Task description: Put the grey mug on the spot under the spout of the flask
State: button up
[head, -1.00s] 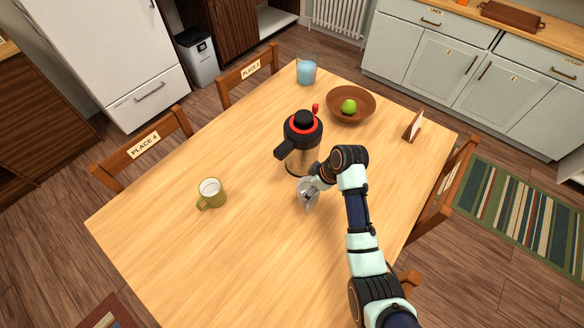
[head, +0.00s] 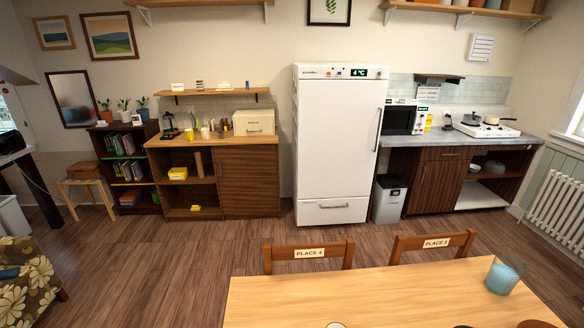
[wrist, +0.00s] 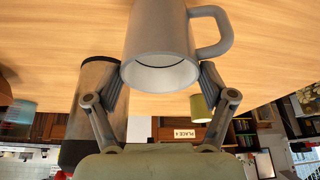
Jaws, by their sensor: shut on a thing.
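The grey mug (wrist: 160,42) fills the top middle of the wrist view, its rim facing the camera and its handle to the right. My gripper (wrist: 160,78) is shut on it, one finger on each side. I cannot tell whether the mug touches the table. In the head view, my gripper and the grey mug are out of view.
The wooden table (head: 400,296) shows only its far edge in the head view, with a blue glass (head: 502,276) at the right. An olive mug (wrist: 200,108) stands beyond the right finger. Chairs (head: 308,255) line the far side.

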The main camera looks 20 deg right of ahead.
jog(key=w+a+r, duration=0.2)
jog(key=w+a, duration=0.2)
jog(key=w, duration=0.3)
jog(key=w+a+r+n, duration=0.1)
jog(key=w+a+r, duration=0.1)
jog(key=w+a, duration=0.45)
jog(key=w+a+r, duration=0.2)
jog(key=w, duration=0.7)
jog(key=w+a+r, duration=0.2)
jog(key=w+a, duration=0.2)
jog(key=a, duration=0.5)
jog(key=w+a+r, duration=0.2)
jog(key=w+a, duration=0.3)
jog(key=a, duration=0.5)
jog(key=w+a+r, duration=0.3)
jog(key=w+a, duration=0.1)
jog(key=a, duration=0.5)
jog(key=s+f+p+v, duration=0.1)
jog(key=s+p+v, duration=0.1)
jog(key=p+v, duration=1.3)
jog(key=shift+n+y+p, duration=0.3)
jog(key=shift+p, duration=0.4)
jog(key=shift+r, duration=0.1)
